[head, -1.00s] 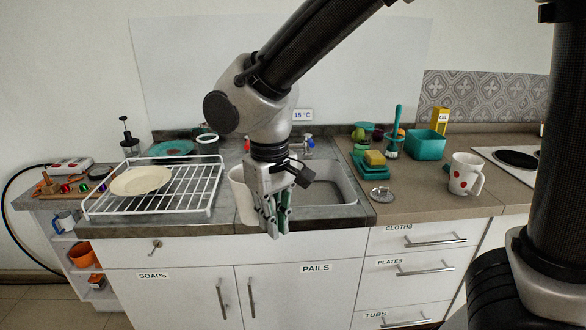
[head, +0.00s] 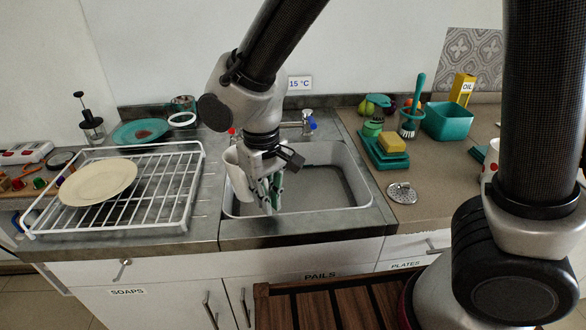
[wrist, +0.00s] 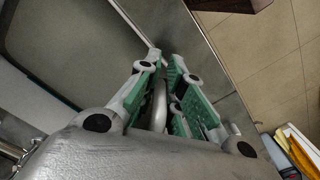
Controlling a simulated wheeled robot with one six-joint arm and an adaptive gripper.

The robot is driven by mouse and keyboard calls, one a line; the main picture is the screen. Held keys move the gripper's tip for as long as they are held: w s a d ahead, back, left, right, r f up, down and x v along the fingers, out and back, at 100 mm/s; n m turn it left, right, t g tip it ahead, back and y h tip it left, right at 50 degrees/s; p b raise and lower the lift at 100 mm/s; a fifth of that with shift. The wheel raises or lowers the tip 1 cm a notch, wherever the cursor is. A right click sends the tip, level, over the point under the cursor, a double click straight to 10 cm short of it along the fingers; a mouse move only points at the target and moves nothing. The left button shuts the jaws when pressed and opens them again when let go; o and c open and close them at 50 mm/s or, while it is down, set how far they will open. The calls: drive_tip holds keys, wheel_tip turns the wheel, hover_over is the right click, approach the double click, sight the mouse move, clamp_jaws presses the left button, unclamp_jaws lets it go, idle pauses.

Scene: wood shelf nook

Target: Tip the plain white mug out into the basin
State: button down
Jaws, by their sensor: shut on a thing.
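The plain white mug (head: 238,176) hangs at the left side of my gripper, above the basin's left edge, looking roughly upright. My gripper (head: 272,200) is shut on the mug's handle. The mug's inside cannot be seen. The basin (head: 345,205) is a grey metal sink, open to the right of the gripper; it also shows in the wrist view (wrist: 75,45).
A white wire rack (head: 185,195) with a cream plate (head: 98,183) stands left of the basin. The tap (head: 306,123) is behind it. A drain strainer (head: 401,193) and a teal tray with a yellow sponge (head: 392,143) lie right. A red-dotted mug (head: 491,162) is partly hidden.

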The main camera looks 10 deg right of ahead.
drive_tip(key=shift+d+r, duration=0.1)
drive_tip(key=shift+r, duration=0.05)
drive_tip(key=g+y, duration=0.1)
drive_tip(key=d+g+y, duration=0.1)
drive_tip(key=y, duration=0.1)
drive_tip(key=w+d+g+y, duration=0.1)
drive_tip(key=y, duration=0.1)
drive_tip(key=shift+w, duration=0.1)
idle(0.8)
drive_tip(key=shift+w+d+r+g+y+p, duration=0.25)
drive_tip(key=shift+d+r+g+y+p, duration=0.1)
drive_tip(key=shift+g+y+p, duration=0.15)
drive_tip(key=shift+f+g+y+p, duration=0.15)
drive_tip(key=shift+g+y+p, duration=0.25)
drive_tip(key=shift+y+p, duration=0.3)
idle(0.7)
drive_tip(key=shift+a+f+g+y+p, duration=0.1)
drive_tip(key=shift+f+g+y+p, duration=0.15)
drive_tip(key=shift+g+y+p, duration=0.45)
idle(0.9)
drive_tip(key=shift+f+g+y+p, duration=0.25)
drive_tip(key=shift+y+p, duration=0.55)
drive_tip(key=shift+p, duration=1.15)
drive_tip(key=shift+f+g+y, duration=0.1)
drive_tip(key=shift+g+y, duration=0.15)
drive_tip(key=shift+y, duration=0.15)
idle(0.6)
